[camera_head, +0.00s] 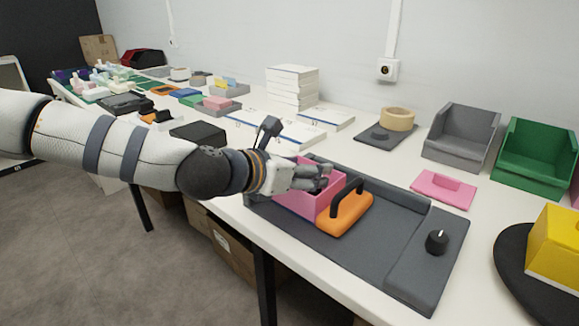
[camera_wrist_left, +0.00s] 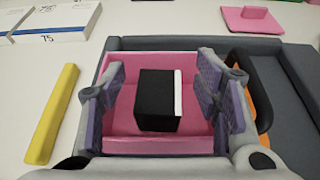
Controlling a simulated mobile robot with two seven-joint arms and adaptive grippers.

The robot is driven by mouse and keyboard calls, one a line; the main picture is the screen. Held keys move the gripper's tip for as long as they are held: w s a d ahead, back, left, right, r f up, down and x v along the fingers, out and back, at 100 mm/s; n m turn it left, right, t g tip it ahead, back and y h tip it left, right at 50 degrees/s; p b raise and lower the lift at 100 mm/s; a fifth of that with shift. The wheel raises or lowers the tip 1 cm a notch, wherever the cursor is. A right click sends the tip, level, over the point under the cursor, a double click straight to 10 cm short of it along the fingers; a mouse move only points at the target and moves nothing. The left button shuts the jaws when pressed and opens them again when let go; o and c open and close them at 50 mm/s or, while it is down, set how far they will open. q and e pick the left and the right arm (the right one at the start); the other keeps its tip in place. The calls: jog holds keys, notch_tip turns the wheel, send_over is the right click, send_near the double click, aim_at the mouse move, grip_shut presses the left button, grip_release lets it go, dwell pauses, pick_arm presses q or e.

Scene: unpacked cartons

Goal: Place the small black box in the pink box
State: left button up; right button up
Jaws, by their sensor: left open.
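The pink box (camera_head: 297,203) stands open-topped on the left part of a dark grey tray (camera_head: 400,269). My left gripper (camera_head: 318,180) is over and partly inside it, pointing down. In the left wrist view the small black box (camera_wrist_left: 156,100), with a white strip along one side, lies inside the pink box (camera_wrist_left: 160,146). The open fingers of my left gripper (camera_wrist_left: 162,92) stand on either side of it with gaps, so it is not gripped. In the head view the gripper hides the black box. My right gripper is not in view.
An orange block (camera_head: 343,215) with a black handle sits right beside the pink box. A black knob (camera_head: 436,242) is on the tray's right. A yellow bar (camera_wrist_left: 52,114) lies left of the pink box. Grey (camera_head: 462,137) and green (camera_head: 536,154) bins stand behind.

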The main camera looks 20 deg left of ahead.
pick_arm(q)
jog(key=p+v, duration=0.3)
jog(key=v, duration=0.9)
jog(key=shift+r, duration=0.35)
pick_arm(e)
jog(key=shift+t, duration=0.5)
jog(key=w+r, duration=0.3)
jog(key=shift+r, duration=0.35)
